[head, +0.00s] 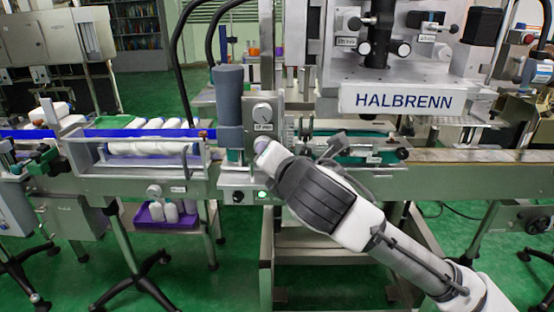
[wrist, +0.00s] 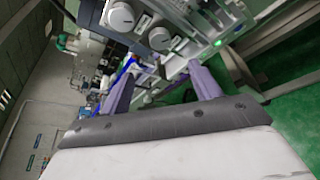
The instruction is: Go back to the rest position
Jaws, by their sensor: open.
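My gripper shows in the wrist view (wrist: 160,85) with its two purple fingers spread apart and nothing between them. In the head view my arm reaches from the lower right up to the machine's control box, and its end covers part of that box. The control box (head: 263,112) carries a dial and a label, and a green light glows below it. In the wrist view two round dials (wrist: 140,25) on the machine lie just beyond the fingers. I cannot tell whether the fingers touch the machine.
White bottles (head: 150,148) lie on the conveyor at the left. A purple crate (head: 158,226) with white bottles sits below. Stands with splayed legs occupy the green floor at left and right.

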